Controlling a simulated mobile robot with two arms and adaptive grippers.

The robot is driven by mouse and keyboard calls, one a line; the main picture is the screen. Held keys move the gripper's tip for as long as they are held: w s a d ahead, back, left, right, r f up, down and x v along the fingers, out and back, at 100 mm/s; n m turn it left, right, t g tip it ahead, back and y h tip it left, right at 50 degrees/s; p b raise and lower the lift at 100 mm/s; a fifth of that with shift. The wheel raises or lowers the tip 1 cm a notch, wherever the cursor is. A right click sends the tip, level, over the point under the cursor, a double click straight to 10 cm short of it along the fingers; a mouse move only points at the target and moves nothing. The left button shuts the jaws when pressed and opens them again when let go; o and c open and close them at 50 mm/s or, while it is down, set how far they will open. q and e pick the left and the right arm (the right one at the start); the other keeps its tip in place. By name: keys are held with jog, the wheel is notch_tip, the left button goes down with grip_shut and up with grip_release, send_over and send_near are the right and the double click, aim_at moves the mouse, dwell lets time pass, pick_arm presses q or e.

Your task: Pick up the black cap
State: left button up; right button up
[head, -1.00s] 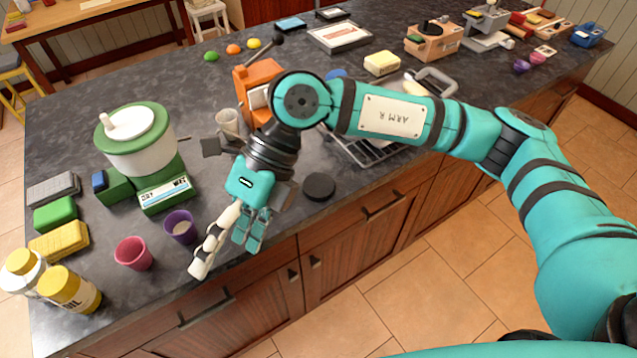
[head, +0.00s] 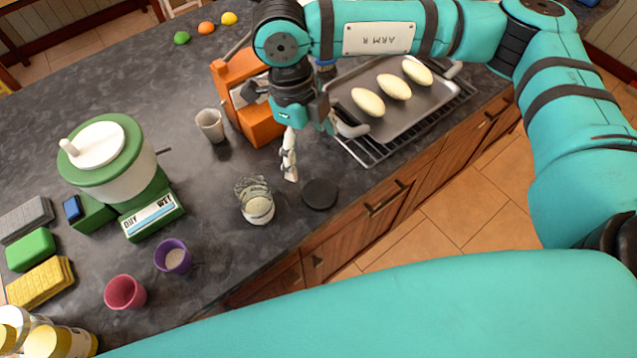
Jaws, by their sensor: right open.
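The black cap (head: 320,194) is a flat, round dark disc lying on the dark countertop (head: 205,255) near its front edge. My right gripper (head: 304,150) is above the counter, behind the cap and slightly to its left in the picture. Its jaws are open and empty, with a pale finger pointing down. The cap is fully visible and apart from the gripper. A glass jar (head: 257,205) with pale contents stands just left of the cap. My left gripper is not in view.
A baking tray (head: 425,115) with three pale oval pieces sits on a wire rack right of the gripper. An orange appliance (head: 243,85) and a glass cup (head: 210,125) are behind left. Purple (head: 172,256) and red (head: 125,292) cups stand front left.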

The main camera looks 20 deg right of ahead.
aim_at(320, 192)
jog(key=f, duration=0.2)
jog(key=f+p, duration=0.1)
jog(key=f, duration=0.1)
jog(key=f+p, duration=0.1)
jog(key=f, duration=0.1)
jog(key=shift+s+d+f, duration=0.25)
jog(key=shift+d+f, duration=0.05)
jog(key=shift+d, duration=0.05)
jog(key=shift+s+d+f+p, duration=0.1)
jog(key=shift+s+f+p, duration=0.1)
jog(key=shift+f+p, duration=0.5)
jog(key=f, duration=0.1)
jog(key=f+p, duration=0.2)
jog(key=shift+s+d+f, duration=0.2)
jog(key=shift+s+f, duration=0.15)
jog(key=shift+f, duration=0.55)
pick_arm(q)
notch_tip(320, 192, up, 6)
pick_arm(e)
jog(key=c, duration=0.9)
